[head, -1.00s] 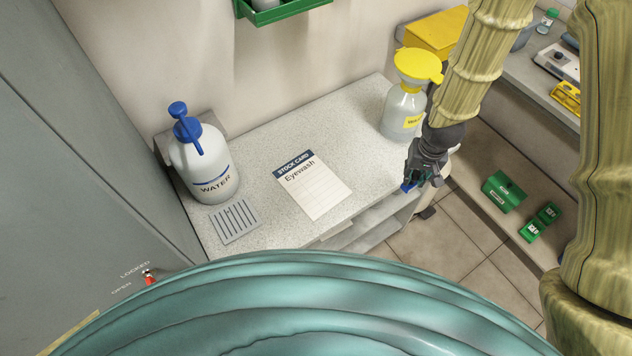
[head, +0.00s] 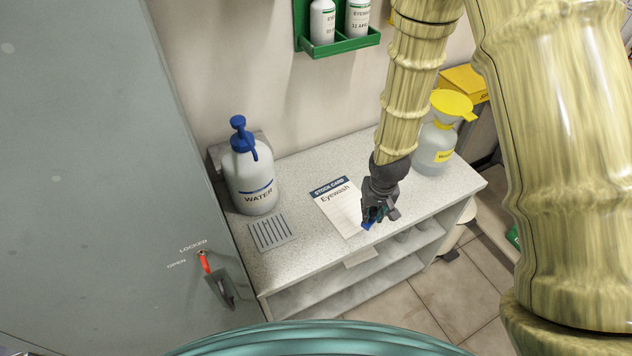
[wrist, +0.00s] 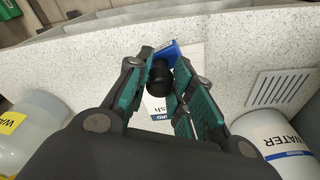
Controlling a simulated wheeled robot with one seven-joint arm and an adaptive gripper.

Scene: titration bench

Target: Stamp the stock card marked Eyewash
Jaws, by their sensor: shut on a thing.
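The white stock card (head: 339,202) with a dark "STOCK CARD" header and the word Eyewash lies flat on the speckled counter (head: 300,175). My gripper (head: 370,222) is over the card's lower right edge and hides part of it. It is shut on a stamp with a black knob (wrist: 159,82) and a blue body (wrist: 172,52), which shows between the teal finger pads in the wrist view. In the wrist view the card (wrist: 157,106) is below the stamp and partly hidden. I cannot tell whether the stamp touches the card.
A water bottle (head: 251,180) with a blue pump and a grey slotted plate (head: 272,232) stand left of the card. A bottle with a yellow funnel (head: 436,145) stands at the right. A green wall holder (head: 342,46) hangs above. Open shelves lie under the counter.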

